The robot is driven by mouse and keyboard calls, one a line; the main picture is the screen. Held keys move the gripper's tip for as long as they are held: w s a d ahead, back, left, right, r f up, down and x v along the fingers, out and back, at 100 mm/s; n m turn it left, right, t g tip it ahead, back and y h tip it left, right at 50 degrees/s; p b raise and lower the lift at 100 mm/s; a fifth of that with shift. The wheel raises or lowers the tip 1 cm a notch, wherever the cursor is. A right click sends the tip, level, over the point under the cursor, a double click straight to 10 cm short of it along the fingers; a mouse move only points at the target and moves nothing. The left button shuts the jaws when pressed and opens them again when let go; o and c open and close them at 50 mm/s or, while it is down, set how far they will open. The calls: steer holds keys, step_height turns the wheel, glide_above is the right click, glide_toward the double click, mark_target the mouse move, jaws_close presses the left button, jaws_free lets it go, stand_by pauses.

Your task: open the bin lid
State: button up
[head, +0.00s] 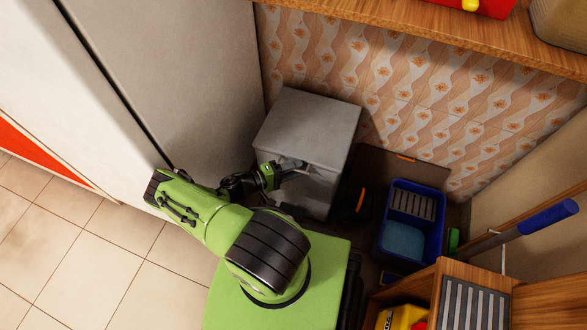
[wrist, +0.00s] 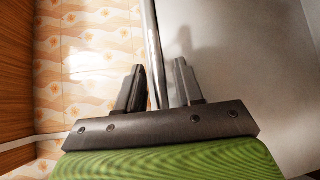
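The bin (head: 322,178) is a grey box standing against the tiled wall. Its flat grey lid (head: 312,118) lies shut on top. My gripper (head: 298,166) is at the bin's front face, just below the lid's front edge. In the wrist view, my gripper (wrist: 160,75) has its two dark fingers apart. A shiny metal edge (wrist: 153,40) runs up between them, nearer the left finger. A grey surface (wrist: 245,60) fills the right side. I cannot tell whether a finger touches the edge.
A tall pale cabinet (head: 185,70) stands left of the bin. A blue bucket (head: 410,220) and a dark folded item (head: 355,207) stand to its right. A wooden shelf (head: 430,35) overhangs the back. A blue-handled tool (head: 548,218) leans at right. Bare tiled floor (head: 90,260) lies at left.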

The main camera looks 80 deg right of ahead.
jaws_close()
steer(key=shift+r, duration=0.1)
stand_by(0.3)
